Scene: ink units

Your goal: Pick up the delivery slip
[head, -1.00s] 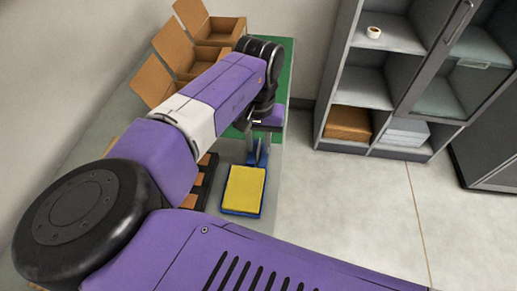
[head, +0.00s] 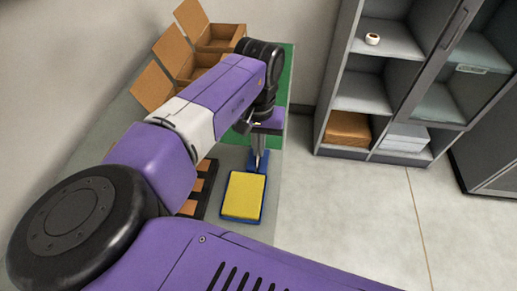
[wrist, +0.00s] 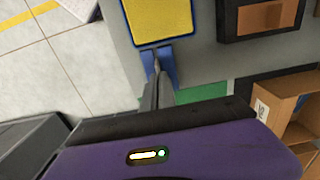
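I cannot make out a separate delivery slip in either view. A yellow sheet or pad (head: 243,195) lies flat in a blue tray (head: 241,220) on the grey table. In the wrist view the yellow piece (wrist: 159,18) and the blue tray rim (wrist: 129,28) lie just beyond my fingertips. My gripper (head: 258,157) points down at the tray's far edge, and it also shows in the wrist view (wrist: 158,62). Its fingers are close together, with blue around their tips. Whether they pinch anything thin, or touch the tray, I cannot tell.
A dark rack with brown compartments (wrist: 266,18) stands beside the tray. Open cardboard boxes (head: 215,38) stand at the back on the table, near a green mat (head: 287,75). A grey shelf unit (head: 325,85) stands to the right, with clear floor before it.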

